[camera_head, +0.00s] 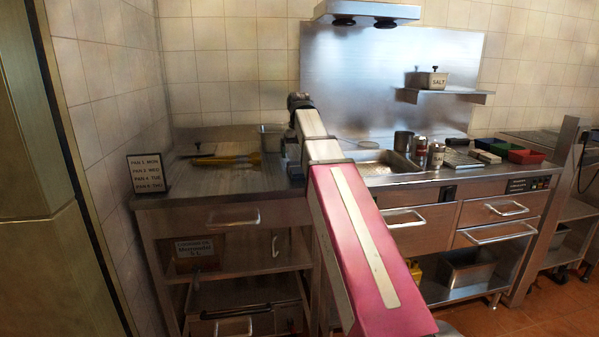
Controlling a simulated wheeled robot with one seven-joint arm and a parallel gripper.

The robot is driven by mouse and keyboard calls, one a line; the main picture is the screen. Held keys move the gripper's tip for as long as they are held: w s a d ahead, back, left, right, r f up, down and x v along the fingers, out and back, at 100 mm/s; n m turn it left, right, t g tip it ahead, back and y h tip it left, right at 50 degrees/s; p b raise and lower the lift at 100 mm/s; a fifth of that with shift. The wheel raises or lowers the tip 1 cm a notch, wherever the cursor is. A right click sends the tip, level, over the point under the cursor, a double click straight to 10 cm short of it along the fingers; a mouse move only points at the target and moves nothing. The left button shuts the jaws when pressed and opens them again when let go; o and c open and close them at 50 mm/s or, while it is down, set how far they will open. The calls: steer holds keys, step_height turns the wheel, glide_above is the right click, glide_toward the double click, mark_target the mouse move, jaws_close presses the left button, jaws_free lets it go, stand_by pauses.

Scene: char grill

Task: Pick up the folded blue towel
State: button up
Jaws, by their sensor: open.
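I cannot make out a folded blue towel in the head view; my arm hides part of the counter. My arm, pink then white, reaches from the lower right up to a dark joint over the counter. My gripper (292,170) is at the far end of the arm, low over the counter just left of the sink. It is small and partly hidden by the arm. It is open, and I see nothing held in it.
The steel counter (225,180) bears a yellow-handled tool (228,160) and a menu sign (148,173) at left. Right of my arm are a sink (372,168), a metal cup (403,141), shakers (436,155) and coloured trays (525,156).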

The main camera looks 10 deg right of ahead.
mark_target(298, 167)
steer(key=shift+f, duration=3.15)
steer(key=c, duration=1)
